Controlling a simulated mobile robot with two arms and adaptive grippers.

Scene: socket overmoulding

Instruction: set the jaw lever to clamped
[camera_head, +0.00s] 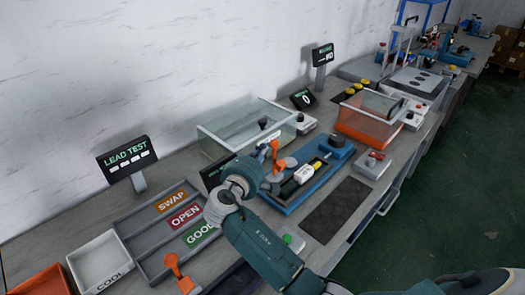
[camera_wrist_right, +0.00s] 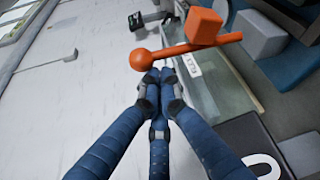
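The orange jaw lever (camera_head: 275,149) stands up at the left end of a blue fixture (camera_head: 290,206), just past my right gripper. In the right wrist view the orange lever (camera_wrist_right: 182,51) shows as a rod with a ball knob and a square block. My right gripper (camera_wrist_right: 160,76) has its blue fingers drawn together, tips close to the ball knob. I cannot tell whether they touch it; nothing shows between them. In the head view my right wrist hides most of this gripper (camera_head: 262,158) and part of the fixture. My left gripper is not in view.
A white and yellow part (camera_head: 304,173) lies in the fixture. A clear-walled bin (camera_head: 235,131) stands behind. A grey label tray (camera_head: 152,235) and a second orange lever (camera_head: 174,265) are to the left. A dark mat (camera_head: 336,209) lies clear on the right.

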